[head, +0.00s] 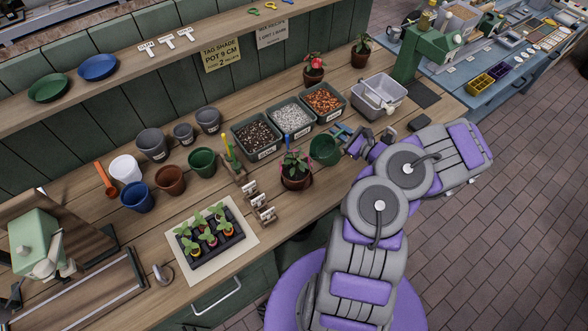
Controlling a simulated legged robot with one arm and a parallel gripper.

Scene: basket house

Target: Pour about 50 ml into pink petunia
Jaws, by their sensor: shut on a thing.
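A leafy plant in a reddish-brown pot (296,181) stands near the front of the bench, with small pinkish spots among its leaves. A plant with a red-pink bloom (315,62) stands at the back; I cannot tell for sure which is the pink petunia. My gripper (352,146) is low over the bench, right of the front plant, and appears shut on a green cup (324,151). The cup is just right of that plant, close to its pot. Its contents and exact tilt are unclear, and the grip point is partly hidden by my wrist.
Bins of dark soil (257,136), white grit (291,119) and brown chips (323,101) stand behind the cup. A grey tub (378,95) is at the right back. Small card holders (262,208) and a seedling tray (209,240) are to the left.

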